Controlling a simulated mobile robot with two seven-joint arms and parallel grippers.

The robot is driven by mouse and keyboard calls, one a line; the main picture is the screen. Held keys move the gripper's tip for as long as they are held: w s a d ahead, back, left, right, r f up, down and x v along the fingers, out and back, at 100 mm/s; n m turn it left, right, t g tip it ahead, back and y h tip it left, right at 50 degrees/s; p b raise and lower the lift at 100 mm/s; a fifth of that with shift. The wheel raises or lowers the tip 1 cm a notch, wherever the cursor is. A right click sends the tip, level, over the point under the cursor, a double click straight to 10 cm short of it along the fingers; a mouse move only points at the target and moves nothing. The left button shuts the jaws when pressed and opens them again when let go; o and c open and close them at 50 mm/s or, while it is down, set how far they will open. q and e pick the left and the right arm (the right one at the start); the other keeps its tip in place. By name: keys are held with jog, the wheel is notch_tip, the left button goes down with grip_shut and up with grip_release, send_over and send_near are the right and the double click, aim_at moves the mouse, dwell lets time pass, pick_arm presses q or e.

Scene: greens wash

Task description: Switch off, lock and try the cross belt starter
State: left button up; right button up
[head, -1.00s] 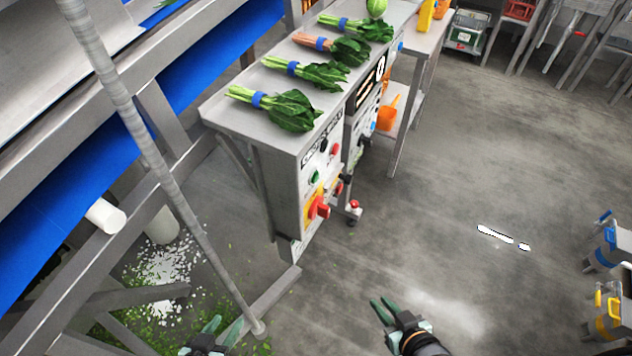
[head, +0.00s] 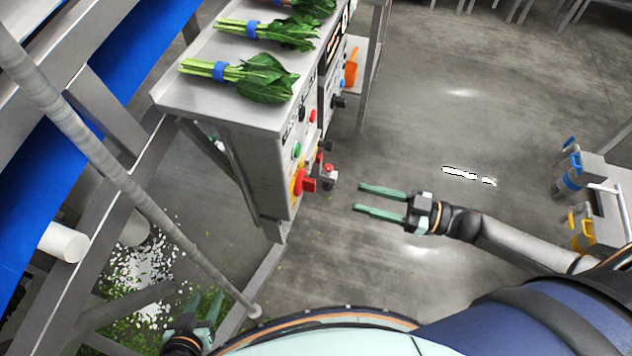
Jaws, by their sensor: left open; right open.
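The starter panel (head: 264,176) is the grey front of a steel cabinet in the middle left. It has a red rotary switch handle (head: 305,183) on a yellow plate, a green button (head: 296,150) and a red button (head: 312,116). Its label is too oblique to read fully. A small red-topped item (head: 328,170) sticks out beside the handle; I cannot tell what it is. My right gripper (head: 381,200) is open and empty, right of the handle and apart from it, fingers pointing at the panel. My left gripper (head: 206,307) is open and empty, low at the bottom left.
Leafy bunches with blue bands (head: 240,76) lie on the cabinet top (head: 180,92). A slanted grey pole (head: 150,210) and the blue conveyor (head: 30,180) stand on the left. The floor between is clear.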

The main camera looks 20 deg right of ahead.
aim_at(307, 184)
jog(key=x, duration=1.1)
jog(key=shift+p, duration=0.35)
jog(key=shift+d, duration=0.1)
jog(key=shift+c, duration=0.3)
grip_shut()
